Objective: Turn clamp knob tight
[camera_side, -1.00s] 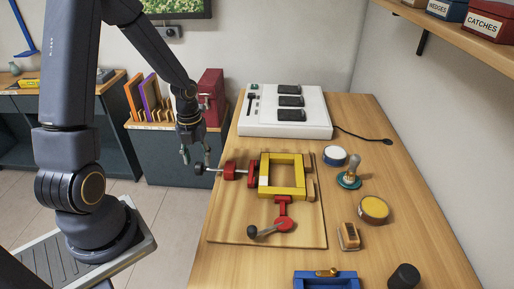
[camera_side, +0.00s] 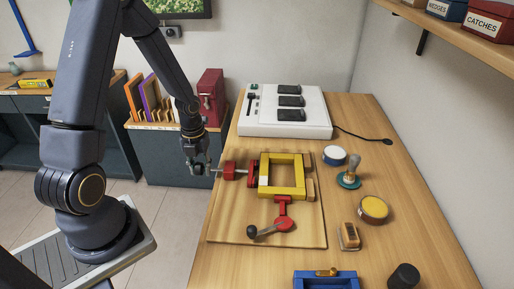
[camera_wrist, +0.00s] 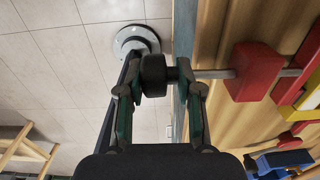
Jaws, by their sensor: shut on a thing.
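The clamp knob is a black cylinder at the left end of a metal screw rod; it shows clearly in the wrist view (camera_wrist: 154,76). The rod (camera_wrist: 212,74) runs through a red clamp block (camera_side: 229,170) on a wooden board (camera_side: 232,222). The rod leads toward a red pad (camera_side: 252,170) beside a yellow frame (camera_side: 299,176). My gripper (camera_side: 199,169) is at the knob, past the board's left edge. In the wrist view my gripper's two fingers (camera_wrist: 163,88) are shut on the knob, one on each side. The knob is mostly hidden by the fingers in the side view.
A red lever clamp with a black ball handle (camera_side: 252,231) stands at the front of the board. A white box with black switches (camera_side: 285,112) is behind.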

